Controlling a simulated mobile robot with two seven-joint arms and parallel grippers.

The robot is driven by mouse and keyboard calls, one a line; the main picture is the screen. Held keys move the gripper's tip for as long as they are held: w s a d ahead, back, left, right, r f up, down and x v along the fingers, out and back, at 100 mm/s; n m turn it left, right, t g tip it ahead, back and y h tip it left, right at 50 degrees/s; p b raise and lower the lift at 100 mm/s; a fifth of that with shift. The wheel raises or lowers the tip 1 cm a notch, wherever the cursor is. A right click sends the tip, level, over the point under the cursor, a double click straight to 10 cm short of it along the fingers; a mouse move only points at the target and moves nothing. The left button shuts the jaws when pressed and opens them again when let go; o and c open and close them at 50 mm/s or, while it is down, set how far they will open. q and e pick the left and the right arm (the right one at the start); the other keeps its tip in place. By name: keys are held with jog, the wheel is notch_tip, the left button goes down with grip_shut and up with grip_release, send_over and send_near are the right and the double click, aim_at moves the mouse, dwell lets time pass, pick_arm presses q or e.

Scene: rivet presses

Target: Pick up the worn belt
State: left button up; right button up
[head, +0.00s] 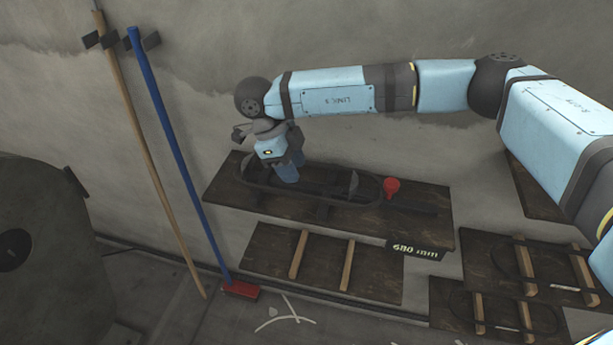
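A dark, long belt loop (325,203) lies along the dark wooden board marked "680 mm" (432,228) on the wall. I cannot tell from its surface whether this is the worn belt. My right gripper (287,172) points down over the left part of the loop, with its fingers close to it. The fingers are small and partly hidden, so I cannot tell whether they are open, shut or touching the belt. My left gripper does not show.
A red funnel-shaped piece (391,188) sits at the right part of the board. A lower board (345,285) has two bare wooden pegs. Boards at right (455,250) hold more dark loops. A wooden pole (150,160) and a blue-handled broom (172,140) lean at left.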

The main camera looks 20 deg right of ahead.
aim_at(305, 195)
jog(key=shift+x, duration=1.1)
jog(key=x, duration=0.1)
jog(key=p+x, duration=0.1)
jog(key=x, duration=0.3)
jog(key=shift+w+a+f+p, duration=0.2)
jog(key=shift+w+f+p, duration=0.05)
jog(key=shift+p, duration=0.05)
grip_shut()
